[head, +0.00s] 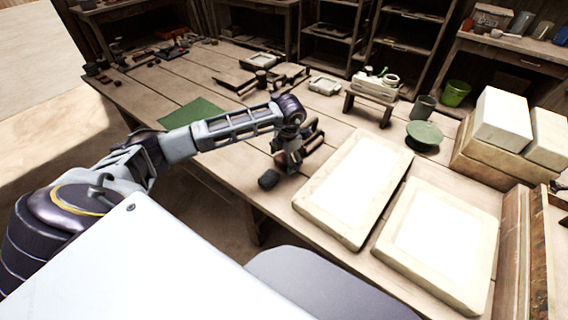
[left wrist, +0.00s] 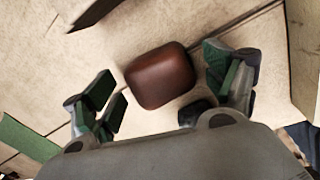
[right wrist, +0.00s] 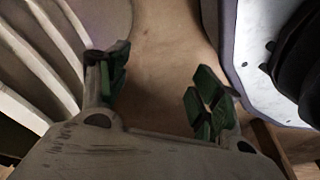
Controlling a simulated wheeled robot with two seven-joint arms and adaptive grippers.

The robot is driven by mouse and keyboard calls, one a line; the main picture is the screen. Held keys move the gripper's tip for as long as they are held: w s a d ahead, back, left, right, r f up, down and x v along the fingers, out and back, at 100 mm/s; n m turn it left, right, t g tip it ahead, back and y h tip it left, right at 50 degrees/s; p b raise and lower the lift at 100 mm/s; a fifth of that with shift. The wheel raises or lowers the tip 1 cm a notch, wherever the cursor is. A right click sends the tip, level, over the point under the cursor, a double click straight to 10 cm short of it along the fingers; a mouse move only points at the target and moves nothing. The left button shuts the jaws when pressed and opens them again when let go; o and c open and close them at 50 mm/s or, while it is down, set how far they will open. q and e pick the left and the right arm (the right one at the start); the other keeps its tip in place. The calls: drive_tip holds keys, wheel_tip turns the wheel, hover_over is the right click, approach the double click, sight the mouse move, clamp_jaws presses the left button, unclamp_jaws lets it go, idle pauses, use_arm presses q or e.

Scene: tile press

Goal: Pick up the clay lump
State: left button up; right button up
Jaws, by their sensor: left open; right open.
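The clay lump (left wrist: 160,76) is a smooth reddish-brown block with rounded edges. In the left wrist view it lies between and beyond the open fingers of my left gripper (left wrist: 165,92), with no clear contact. In the head view my left gripper (head: 290,152) points down over the table beside the slabs.
Two framed white slabs (head: 351,190) (head: 440,237) lie to the right. A green mat (head: 192,113) lies to the left. A small wooden stand (head: 368,107) is farther back.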

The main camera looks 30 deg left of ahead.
use_arm(q)
drive_tip(key=c, duration=1.3)
drive_tip(key=shift+o, duration=0.2)
use_arm(e)
drive_tip(key=shift+s+a+f, duration=0.15)
drive_tip(key=shift+s+a, duration=0.05)
drive_tip(key=shift+s, duration=0.15)
use_arm(q)
drive_tip(key=shift+r, duration=0.1)
